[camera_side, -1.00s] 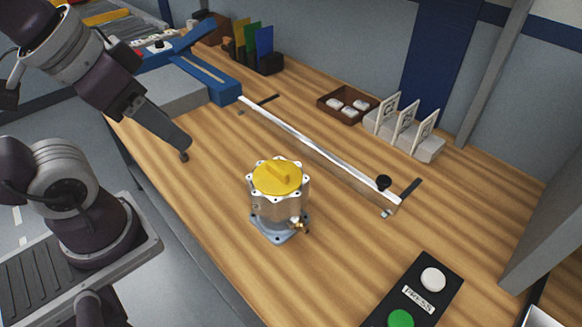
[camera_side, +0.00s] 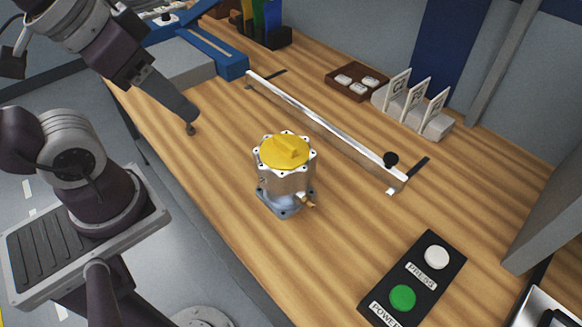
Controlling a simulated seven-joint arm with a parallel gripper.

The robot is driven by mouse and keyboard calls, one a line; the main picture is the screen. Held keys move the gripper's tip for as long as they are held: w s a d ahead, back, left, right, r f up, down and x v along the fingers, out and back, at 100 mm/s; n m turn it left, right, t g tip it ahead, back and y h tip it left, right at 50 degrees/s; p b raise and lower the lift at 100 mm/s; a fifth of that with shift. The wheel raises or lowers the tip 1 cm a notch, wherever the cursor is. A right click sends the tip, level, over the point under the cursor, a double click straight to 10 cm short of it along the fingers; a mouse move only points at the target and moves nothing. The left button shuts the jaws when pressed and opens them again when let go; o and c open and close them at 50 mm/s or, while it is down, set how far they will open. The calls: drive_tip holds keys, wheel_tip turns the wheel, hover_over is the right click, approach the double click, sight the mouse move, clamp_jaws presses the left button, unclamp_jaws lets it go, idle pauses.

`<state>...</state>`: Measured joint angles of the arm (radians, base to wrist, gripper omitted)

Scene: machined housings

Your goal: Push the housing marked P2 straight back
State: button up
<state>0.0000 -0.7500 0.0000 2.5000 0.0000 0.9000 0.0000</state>
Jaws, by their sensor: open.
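One silver housing (camera_side: 287,183) with a bright yellow cap stands upright on the wooden bench in the middle. It has a grey flanged foot and a small brass fitting at its lower right. I cannot read a P2 mark on it. My gripper (camera_side: 191,129) is at the upper left, pointing down over the bench's near-left part. It is open and empty, well apart from the housing. The gap between its fingers is hard to make out from this side.
A metal rail (camera_side: 325,128) with a black knob runs diagonally behind the housing. A button panel (camera_side: 383,271) lies at front right. A brown tray (camera_side: 337,86) and a card stand (camera_side: 438,126) are at the back. The bench between gripper and housing is clear.

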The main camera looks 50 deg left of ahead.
sight(289, 179)
drive_tip(key=shift+c, duration=0.4)
drive_tip(key=shift+w+f, duration=0.15)
drive_tip(key=shift+f, duration=0.1)
drive_tip(key=c, duration=0.4)
drive_tip(key=w+f+g, duration=0.1)
drive_tip(key=w+d+f+g+y, duration=0.1)
drive_tip(key=f, duration=0.1)
drive_tip(key=f+g, duration=0.1)
drive_tip(key=f, duration=0.1)
drive_tip(key=shift+w+d+y, duration=0.25)
drive_tip(key=shift+w+y, duration=0.05)
drive_tip(key=shift+w, duration=0.1)
clamp_jaws()
drive_tip(key=d+f+g, duration=0.1)
drive_tip(key=f, duration=0.4)
drive_tip(key=d+f+h, duration=0.1)
drive_tip(key=f, duration=0.4)
drive_tip(key=d+f+g, duration=0.1)
drive_tip(key=d+f, duration=0.1)
drive_tip(key=f, duration=0.3)
drive_tip(key=shift+w+d+f+g+h, duration=0.1)
drive_tip(key=shift+w+f+g+h, duration=0.2)
drive_tip(key=shift+w, duration=0.1)
drive_tip(key=shift+w+r, duration=0.15)
drive_tip(key=shift+w, duration=0.9)
drive_tip(key=shift+w+r, duration=0.1)
drive_tip(key=shift+w, duration=0.95)
